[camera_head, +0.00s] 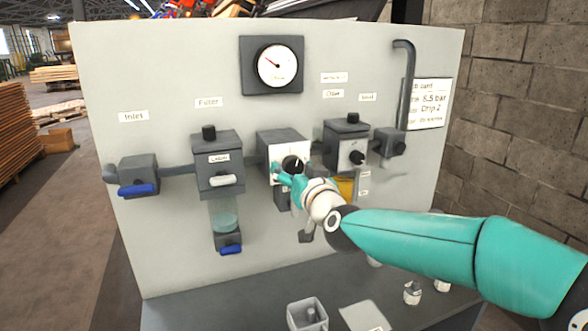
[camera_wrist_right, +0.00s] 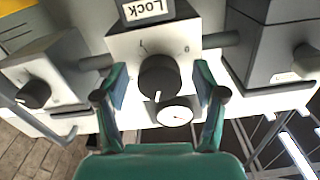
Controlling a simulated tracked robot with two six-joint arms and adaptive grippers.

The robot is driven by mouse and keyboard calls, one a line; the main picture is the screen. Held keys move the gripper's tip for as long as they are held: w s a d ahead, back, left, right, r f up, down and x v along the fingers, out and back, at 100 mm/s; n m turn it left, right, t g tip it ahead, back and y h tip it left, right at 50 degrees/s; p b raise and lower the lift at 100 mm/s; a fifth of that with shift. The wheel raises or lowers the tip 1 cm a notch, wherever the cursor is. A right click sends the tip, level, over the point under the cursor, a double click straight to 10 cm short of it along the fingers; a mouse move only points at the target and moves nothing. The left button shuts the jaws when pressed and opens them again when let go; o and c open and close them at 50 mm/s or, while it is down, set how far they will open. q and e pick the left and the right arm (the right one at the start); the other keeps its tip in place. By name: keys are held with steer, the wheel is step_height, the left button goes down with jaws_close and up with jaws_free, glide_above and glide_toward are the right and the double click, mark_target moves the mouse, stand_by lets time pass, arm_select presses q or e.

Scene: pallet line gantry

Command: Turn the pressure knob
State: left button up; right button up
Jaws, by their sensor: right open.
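The pressure knob (camera_head: 292,163) is a black round knob on the pale front of the regulator box (camera_head: 272,145), in the middle of the panel. In the right wrist view the knob (camera_wrist_right: 158,77) has a white pointer line and sits between the two teal fingers. My right gripper (camera_head: 283,174) is open at the knob, with a finger on either side of it in the wrist view (camera_wrist_right: 160,88). Gaps show between fingers and knob there, so it does not look gripped. The round pressure gauge (camera_head: 278,66) is above on the panel. My left gripper is not in view.
Left of the regulator are the filter (camera_head: 209,167) and the inlet valve with a blue lever (camera_head: 137,190). To the right are the oiler (camera_head: 347,135) with its own black knob and a bent grey pipe (camera_head: 409,75). A dark shelf (camera_head: 230,311) holds small parts below.

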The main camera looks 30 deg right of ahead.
steer(key=c, duration=1.1)
steer(key=shift+c, duration=0.2)
steer(key=shift+m, duration=0.3)
